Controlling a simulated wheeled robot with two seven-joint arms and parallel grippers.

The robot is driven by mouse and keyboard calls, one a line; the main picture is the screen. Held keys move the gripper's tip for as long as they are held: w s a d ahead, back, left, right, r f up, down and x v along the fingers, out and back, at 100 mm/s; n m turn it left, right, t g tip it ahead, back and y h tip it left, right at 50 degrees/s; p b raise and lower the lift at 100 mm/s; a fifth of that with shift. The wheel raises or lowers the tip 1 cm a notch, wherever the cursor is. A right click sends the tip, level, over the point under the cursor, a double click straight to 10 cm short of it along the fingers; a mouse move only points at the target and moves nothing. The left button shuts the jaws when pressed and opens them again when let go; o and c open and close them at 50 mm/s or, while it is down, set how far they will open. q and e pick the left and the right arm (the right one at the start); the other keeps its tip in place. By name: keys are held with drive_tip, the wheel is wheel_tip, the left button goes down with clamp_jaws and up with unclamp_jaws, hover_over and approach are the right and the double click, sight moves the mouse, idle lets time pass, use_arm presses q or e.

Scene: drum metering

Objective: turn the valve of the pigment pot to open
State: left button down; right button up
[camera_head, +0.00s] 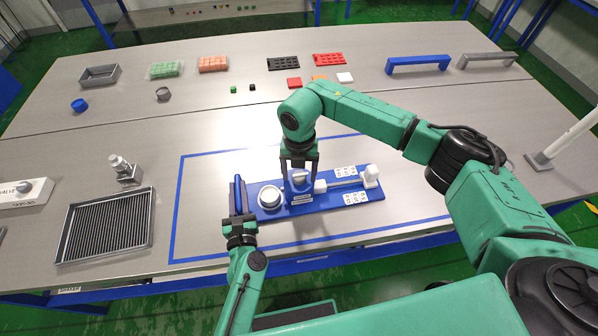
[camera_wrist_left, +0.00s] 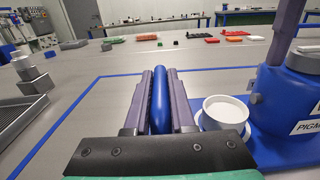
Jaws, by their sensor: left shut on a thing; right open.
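The blue pigment pot (camera_head: 300,197) stands on a blue base plate (camera_head: 325,205); its label, partly cut off, shows in the left wrist view (camera_wrist_left: 272,100). A grey valve knob (camera_head: 299,177) is on the pot. My right gripper (camera_head: 299,172) is open and points down, with its fingers on either side of the knob; I cannot tell whether they touch it. My left gripper (camera_head: 238,205) is shut on an upright-edged blue bar (camera_wrist_left: 160,102) at the plate's left end. A round white-filled cup (camera_wrist_left: 225,110) sits between the bar and the pot.
A white arm leads right from the pot to a white block (camera_head: 371,174). White dotted cards (camera_head: 355,198) lie on the plate. A ribbed grey tray (camera_head: 105,228) and a metal fitting (camera_head: 125,170) stand left. The table inside the blue outline is clear around the plate.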

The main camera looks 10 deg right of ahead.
clamp_jaws()
drive_tip(key=shift+r+n, duration=0.1)
drive_tip(key=shift+n, duration=0.2)
drive_tip(key=n, duration=0.8)
drive_tip(key=shift+d+n, duration=0.1)
drive_tip(key=shift+n, duration=0.3)
drive_tip(key=n, duration=0.4)
drive_tip(key=shift+n, duration=0.3)
drive_tip(key=shift+w+n, duration=0.1)
drive_tip(key=shift+n, duration=1.8)
use_arm(q)
drive_tip(key=shift+f, duration=0.1)
